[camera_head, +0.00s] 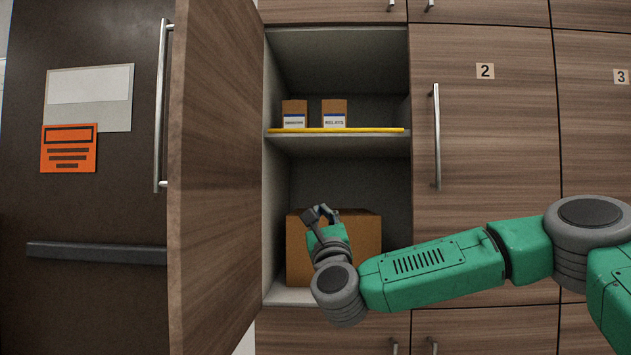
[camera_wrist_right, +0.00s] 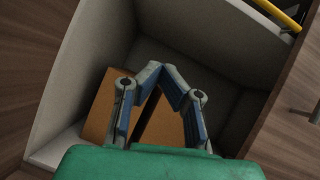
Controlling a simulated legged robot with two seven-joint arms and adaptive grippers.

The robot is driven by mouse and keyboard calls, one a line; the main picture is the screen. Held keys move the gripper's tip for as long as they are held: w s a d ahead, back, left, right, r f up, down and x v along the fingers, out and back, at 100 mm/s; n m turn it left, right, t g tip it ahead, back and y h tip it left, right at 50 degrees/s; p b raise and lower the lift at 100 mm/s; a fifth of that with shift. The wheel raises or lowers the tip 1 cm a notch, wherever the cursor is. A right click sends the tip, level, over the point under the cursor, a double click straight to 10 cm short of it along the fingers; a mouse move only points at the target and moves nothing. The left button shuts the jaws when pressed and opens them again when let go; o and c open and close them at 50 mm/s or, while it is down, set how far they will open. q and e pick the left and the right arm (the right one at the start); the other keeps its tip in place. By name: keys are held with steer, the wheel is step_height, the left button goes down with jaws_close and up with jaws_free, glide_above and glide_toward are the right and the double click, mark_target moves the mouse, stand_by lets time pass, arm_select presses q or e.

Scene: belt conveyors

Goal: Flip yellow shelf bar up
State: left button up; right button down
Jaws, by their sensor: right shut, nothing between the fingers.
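The yellow shelf bar (camera_head: 340,130) lies along the front edge of the middle shelf in the open cabinet, low and level. Its end also shows at the top right of the right wrist view (camera_wrist_right: 280,14). My right gripper (camera_head: 322,211) is below the bar, in front of the lower compartment, apart from the bar. In the right wrist view the right gripper's fingers (camera_wrist_right: 160,80) meet at the tips, with nothing between them. My left gripper is not in view.
A large cardboard box (camera_head: 362,240) stands in the lower compartment behind my right gripper. Two small labelled boxes (camera_head: 294,112) (camera_head: 334,112) stand on the shelf behind the bar. The open cabinet door (camera_head: 215,170) stands at the left. A closed door with handle (camera_head: 437,137) is at the right.

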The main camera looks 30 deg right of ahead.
mark_target(337, 136)
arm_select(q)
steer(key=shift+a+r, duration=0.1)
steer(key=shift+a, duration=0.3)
arm_select(e)
steer(key=d+r+m+g+h, duration=0.1)
steer(key=d+r+m+h, duration=0.2)
steer(key=r+m+h, duration=0.1)
step_height(337, 136, up, 2)
steer(key=shift+s+d+r+m+h, duration=0.25)
steer(key=shift+s+m, duration=0.2)
steer(key=shift+m, duration=0.35)
